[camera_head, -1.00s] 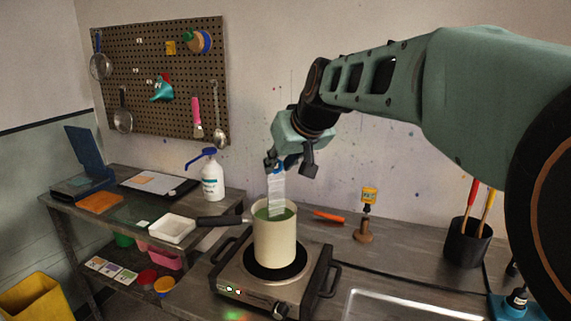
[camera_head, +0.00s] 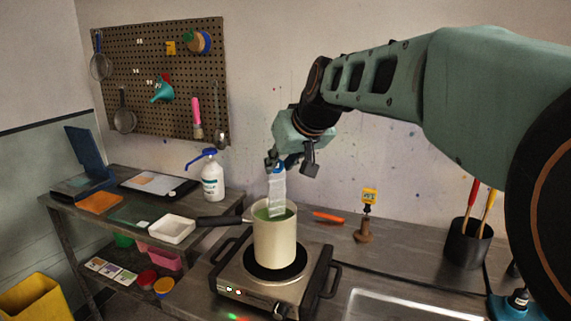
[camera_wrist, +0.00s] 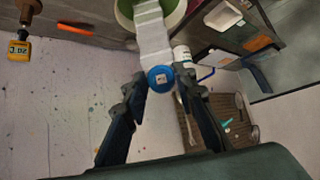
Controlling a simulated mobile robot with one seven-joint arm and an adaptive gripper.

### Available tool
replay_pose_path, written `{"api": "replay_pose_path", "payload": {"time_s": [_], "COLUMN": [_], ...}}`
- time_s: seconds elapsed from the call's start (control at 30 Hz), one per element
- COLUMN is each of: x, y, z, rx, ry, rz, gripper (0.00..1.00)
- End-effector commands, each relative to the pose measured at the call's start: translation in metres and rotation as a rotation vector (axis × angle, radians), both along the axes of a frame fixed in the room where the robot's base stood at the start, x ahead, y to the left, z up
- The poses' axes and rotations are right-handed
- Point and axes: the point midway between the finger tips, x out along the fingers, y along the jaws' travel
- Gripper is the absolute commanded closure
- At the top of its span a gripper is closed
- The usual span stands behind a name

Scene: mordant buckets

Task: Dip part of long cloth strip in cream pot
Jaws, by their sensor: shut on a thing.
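The cream pot (camera_head: 275,243) stands upright on a hot plate, its dark handle pointing left, with green liquid (camera_head: 262,213) inside. My gripper (camera_head: 285,166) is above the pot, shut on the blue round end piece (camera_wrist: 160,77) of the long cloth strip (camera_head: 277,195). The pale strip hangs down from it into the pot mouth. Its lower end meets the green liquid; how deep it reaches is hard to tell. In the wrist view the strip (camera_wrist: 152,32) runs from the blue piece into the pot (camera_wrist: 126,12).
The hot plate (camera_head: 232,279) has side handles. A white bottle with a blue pump (camera_head: 212,182) and a white tray (camera_head: 172,230) are on the left bench. An orange tool (camera_head: 328,217), a small stand (camera_head: 364,230) and a black brush holder (camera_head: 468,243) are to the right.

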Motion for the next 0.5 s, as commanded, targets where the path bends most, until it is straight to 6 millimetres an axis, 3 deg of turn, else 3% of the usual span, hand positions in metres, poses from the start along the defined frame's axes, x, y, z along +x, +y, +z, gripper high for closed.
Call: {"api": "replay_pose_path", "payload": {"time_s": [0.3, 0.5], "x": [-0.006, -0.006], "y": [0.013, 0.012], "z": [0.0, 0.0], "rx": [0.0, 0.0], "ry": [0.0, 0.0], "rz": [0.001, 0.0], "gripper": [0.94, 0.94]}}
